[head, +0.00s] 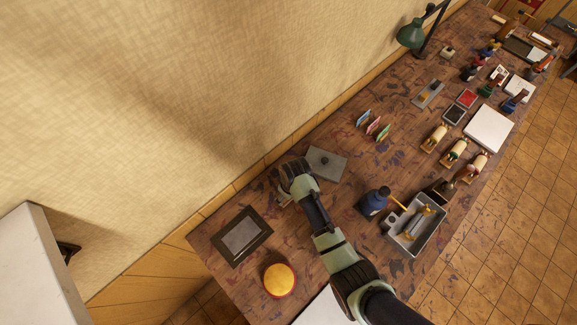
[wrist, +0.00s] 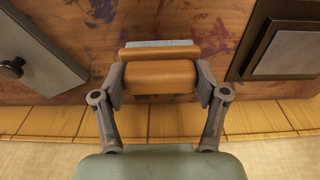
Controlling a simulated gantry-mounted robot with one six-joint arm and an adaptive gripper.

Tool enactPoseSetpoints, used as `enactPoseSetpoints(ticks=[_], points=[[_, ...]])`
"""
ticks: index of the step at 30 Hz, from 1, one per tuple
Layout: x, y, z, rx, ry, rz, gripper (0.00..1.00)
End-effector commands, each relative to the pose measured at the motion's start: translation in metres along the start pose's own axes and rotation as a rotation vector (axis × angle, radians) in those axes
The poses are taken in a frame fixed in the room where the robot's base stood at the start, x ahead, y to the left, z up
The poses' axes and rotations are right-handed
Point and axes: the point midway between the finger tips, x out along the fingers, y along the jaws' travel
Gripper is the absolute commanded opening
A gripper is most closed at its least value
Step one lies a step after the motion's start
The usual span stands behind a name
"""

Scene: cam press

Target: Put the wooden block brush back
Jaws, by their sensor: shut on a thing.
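The wooden block brush (wrist: 160,75) is between the two fingers of my gripper (wrist: 160,84) in the wrist view. It is an orange-brown block with a pale grey bristle strip along its far edge. The fingers are shut on its two short ends. In the head view my gripper (head: 282,178) is over the wall-side edge of the workbench, and the brush is mostly hidden by the gripper there. I cannot tell whether the brush touches the bench top.
A grey plate with a knob (head: 325,163) lies close beside my gripper. A dark-framed panel (head: 241,237) and a yellow round pad (head: 279,280) lie on the other side.

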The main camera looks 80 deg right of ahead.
Motion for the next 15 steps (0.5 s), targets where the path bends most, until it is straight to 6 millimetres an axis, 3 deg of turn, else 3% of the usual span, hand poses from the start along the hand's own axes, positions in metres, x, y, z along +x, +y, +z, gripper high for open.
enactPoseSetpoints(ticks=[5, 15], points=[[0.028, 0.000, 0.004, 0.000, -0.004, -0.001, 0.40], [0.033, 0.000, 0.004, 0.000, -0.001, -0.001, 0.40]])
